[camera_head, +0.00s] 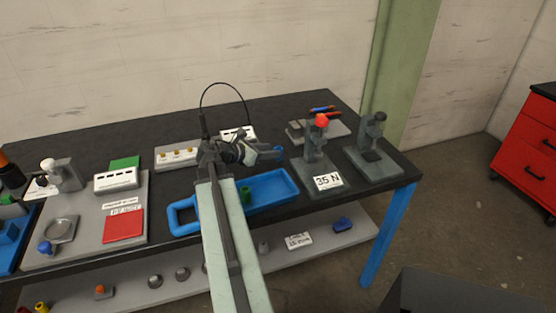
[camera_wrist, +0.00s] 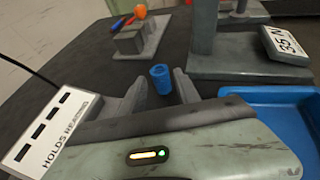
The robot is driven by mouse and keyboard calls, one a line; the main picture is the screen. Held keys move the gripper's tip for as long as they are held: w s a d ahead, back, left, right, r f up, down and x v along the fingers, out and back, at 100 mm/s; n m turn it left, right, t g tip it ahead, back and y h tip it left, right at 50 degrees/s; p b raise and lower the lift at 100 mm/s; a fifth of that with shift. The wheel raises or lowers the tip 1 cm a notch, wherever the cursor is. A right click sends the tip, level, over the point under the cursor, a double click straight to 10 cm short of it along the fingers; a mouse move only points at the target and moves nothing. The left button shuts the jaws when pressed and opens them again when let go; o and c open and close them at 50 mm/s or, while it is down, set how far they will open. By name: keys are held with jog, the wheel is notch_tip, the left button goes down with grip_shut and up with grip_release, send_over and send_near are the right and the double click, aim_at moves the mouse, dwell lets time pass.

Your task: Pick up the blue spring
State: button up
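The blue spring (camera_wrist: 161,78) shows in the wrist view as a small blue cylinder with a dark hollow top. It is between and slightly beyond the fingertips of my gripper (camera_wrist: 160,84), with a narrow gap on each side, so the fingers look open. In the head view a blue piece (camera_head: 270,152) shows at the tip of my gripper (camera_head: 252,153), above the black table; my arm hides part of that area. I cannot tell whether the spring touches the table.
A grey press stand with a "35 N" card (camera_head: 328,182) stands to the right, with another stand (camera_head: 374,160) beyond. A "HOLDS READING" block (camera_wrist: 52,132) is close on the left in the wrist view.

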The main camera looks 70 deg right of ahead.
aim_at(284, 156)
jog(key=b+x, duration=0.1)
jog(key=x, duration=0.1)
jog(key=b+x, duration=0.1)
jog(key=x, duration=0.2)
jog(key=b+x, duration=0.1)
jog(key=x, duration=0.1)
jog(key=shift+d+f, duration=0.2)
jog(key=shift+f, duration=0.15)
jog(key=shift+s+d, duration=0.1)
jog(key=shift+s, duration=0.05)
jog(key=shift+r, duration=0.1)
grip_shut()
